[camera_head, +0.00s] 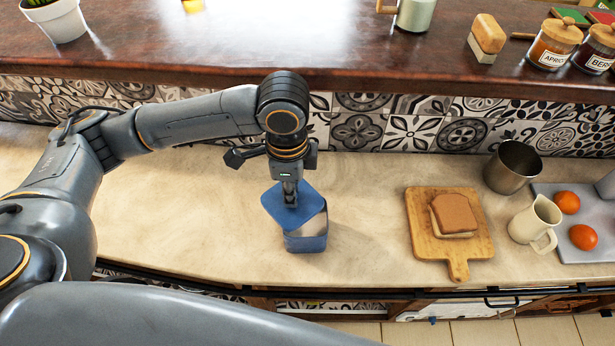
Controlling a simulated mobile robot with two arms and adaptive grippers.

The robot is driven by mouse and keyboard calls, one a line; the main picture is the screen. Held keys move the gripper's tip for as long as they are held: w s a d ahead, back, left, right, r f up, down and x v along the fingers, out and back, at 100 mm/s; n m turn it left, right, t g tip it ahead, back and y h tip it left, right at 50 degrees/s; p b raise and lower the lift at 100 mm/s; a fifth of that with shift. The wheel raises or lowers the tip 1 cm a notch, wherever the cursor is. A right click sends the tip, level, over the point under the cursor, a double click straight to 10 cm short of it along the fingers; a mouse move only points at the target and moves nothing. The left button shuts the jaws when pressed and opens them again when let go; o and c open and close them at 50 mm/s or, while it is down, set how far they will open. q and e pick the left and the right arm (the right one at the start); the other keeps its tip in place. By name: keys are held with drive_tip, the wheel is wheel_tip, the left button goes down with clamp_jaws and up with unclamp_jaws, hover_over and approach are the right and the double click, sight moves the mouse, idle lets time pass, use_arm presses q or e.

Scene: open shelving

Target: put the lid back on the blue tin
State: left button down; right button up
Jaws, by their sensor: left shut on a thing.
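The blue tin (307,243) stands upright on the pale counter, with part of its light inside showing at the right. The square blue lid (311,202) is held above the tin, turned against it and off to the upper left, so the opening is only partly covered. My left gripper (290,200) points down and is shut on the lid near its middle. Whether the lid touches the tin's rim cannot be told from this angle. My right gripper is not in view; a grey arm link of mine crosses the bottom left.
On the counter to the right are a wooden board (422,225) with bread (454,214), a metal cup (513,167), a cream jug (535,222) and a grey tray (592,208) with oranges. A raised dark wooden shelf (330,45) runs behind. The counter around the tin is clear.

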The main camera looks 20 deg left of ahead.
sight(305, 201)
use_arm(q)
drive_tip(key=m, duration=0.2)
drive_tip(key=shift+w+d+r+m+p, duration=0.1)
drive_tip(key=shift+d+r+m+p, duration=0.2)
drive_tip(key=shift+d+r+p, duration=0.1)
drive_tip(key=m, duration=0.1)
drive_tip(key=d+m+p, duration=0.1)
drive_tip(key=m, duration=0.1)
drive_tip(key=shift+w+d, duration=0.1)
drive_tip(key=shift+d+m, duration=0.25)
drive_tip(key=shift+m, duration=0.75)
drive_tip(key=shift+f, duration=0.15)
drive_tip(key=shift+f+b, duration=0.3)
drive_tip(key=shift+b, duration=0.05)
wheel_tip(305, 201, down, 4)
drive_tip(key=b, duration=0.4)
drive_tip(key=shift+r+b, duration=0.1)
drive_tip(key=shift+b, duration=0.25)
drive_tip(key=shift+f, duration=0.95)
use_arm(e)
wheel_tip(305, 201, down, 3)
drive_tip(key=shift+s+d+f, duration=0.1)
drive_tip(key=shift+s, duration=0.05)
